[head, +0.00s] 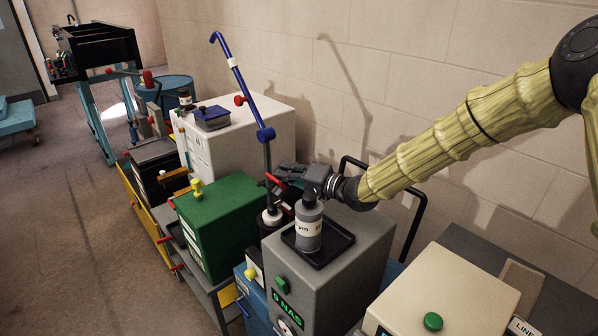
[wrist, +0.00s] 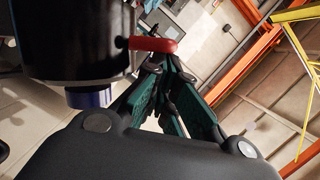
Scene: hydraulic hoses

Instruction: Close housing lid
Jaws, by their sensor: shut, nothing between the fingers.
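My gripper (head: 279,171) is shut and empty, pointing left above the gap between the green box and the grey unit. In the wrist view its fingers (wrist: 163,68) come together just below a red handle (wrist: 153,45) on a dark cylindrical body (wrist: 80,40). I cannot tell whether the fingers touch the handle. The red handle also shows in the head view (head: 275,180), beside the fingers. The dark body looks like the housing with its lid, but my gripper and the bottle partly hide it. I cannot tell how far the lid is open.
A grey labelled bottle (head: 309,226) stands on a black tray on the grey unit (head: 345,270), just below my wrist. A tall blue-topped lever (head: 240,85) rises left of my gripper. The green box (head: 222,215) is at left, a cream box (head: 440,295) at right.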

